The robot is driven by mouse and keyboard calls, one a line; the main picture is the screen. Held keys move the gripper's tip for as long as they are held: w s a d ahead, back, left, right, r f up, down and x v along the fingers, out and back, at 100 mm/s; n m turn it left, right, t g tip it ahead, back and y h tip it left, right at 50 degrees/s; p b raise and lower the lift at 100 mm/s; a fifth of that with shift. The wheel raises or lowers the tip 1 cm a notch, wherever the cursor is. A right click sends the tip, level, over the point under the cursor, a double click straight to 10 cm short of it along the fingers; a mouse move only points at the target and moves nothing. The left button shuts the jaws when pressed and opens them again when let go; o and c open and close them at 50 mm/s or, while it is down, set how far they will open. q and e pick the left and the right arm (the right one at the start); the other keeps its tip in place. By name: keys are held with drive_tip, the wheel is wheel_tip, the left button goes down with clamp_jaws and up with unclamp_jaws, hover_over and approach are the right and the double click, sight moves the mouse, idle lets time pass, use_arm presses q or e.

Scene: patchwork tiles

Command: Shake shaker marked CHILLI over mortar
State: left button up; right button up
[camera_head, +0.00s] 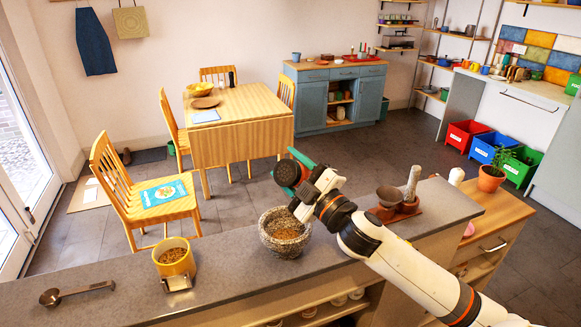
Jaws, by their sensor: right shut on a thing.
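The grey stone mortar (285,248) stands on the counter near the middle of the view, with brown contents inside. The gripper hides part of the shaker, and my right arm comes in from the lower right. My left gripper is not in view.
On the grey counter (120,290) are a yellow pot (174,258) of grain at left, a metal measuring spoon (55,297), and a brown stand (398,211) with a dark bowl right of my wrist. A potted plant (492,177) stands at far right. The counter between spoon and pot is clear.

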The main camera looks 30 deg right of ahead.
drive_tip(key=shift+r, duration=0.15)
wheel_tip(320, 180, up, 2)
drive_tip(key=m+h+p, duration=0.1)
drive_tip(key=m+p, duration=0.3)
drive_tip(key=m+g+h+p, duration=0.1)
drive_tip(key=m+p, duration=0.3)
drive_tip(key=p, duration=0.1)
drive_tip(key=shift+r, duration=0.2)
drive_tip(key=shift+m+g+h+p, duration=0.3)
drive_tip(key=shift+m+p, duration=0.25)
drive_tip(key=shift+m, duration=0.15)
drive_tip(key=shift+r+m+b, duration=0.15)
drive_tip(key=shift+m+b, duration=0.2)
drive_tip(key=shift+m, duration=0.55)
drive_tip(key=shift+m+g, duration=0.5)
drive_tip(key=shift+m, duration=0.3)
